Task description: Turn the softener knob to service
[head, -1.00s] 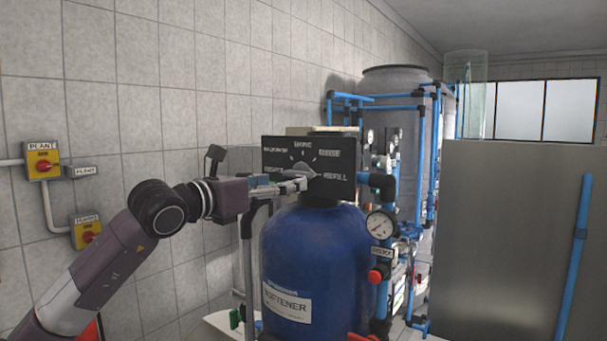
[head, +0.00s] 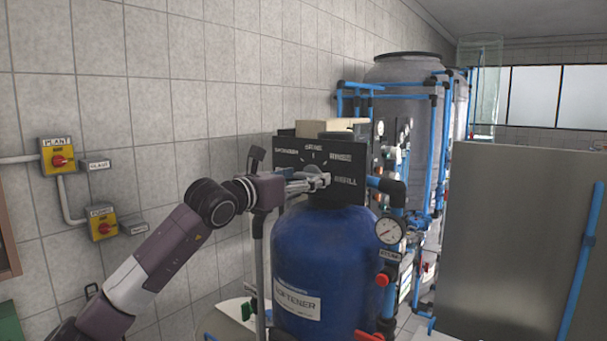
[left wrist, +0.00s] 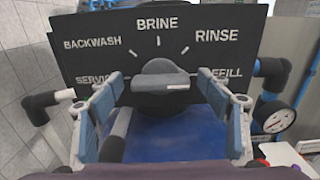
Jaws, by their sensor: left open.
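The softener is a blue tank (head: 325,250) with a black control panel (head: 345,162) on top. In the left wrist view the panel (left wrist: 95,25) reads SERVICE, BACKWASH, BRINE, RINSE and REFILL; SERVICE and REFILL are partly covered by the fingers. The dark grey knob (left wrist: 160,76) is in the middle, its bar lying roughly level, with a white mark at the right end towards REFILL. My left gripper (head: 312,183) is at the panel front. In the left wrist view its fingers (left wrist: 162,100) are open, one each side of the knob, with visible gaps. My right gripper is out of view.
A pressure gauge (head: 389,231) and blue pipes stand right of the tank. A large grey panel (head: 520,240) fills the right side. Yellow switch boxes (head: 58,156) are on the tiled wall at left. A grey tank (head: 400,100) stands behind.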

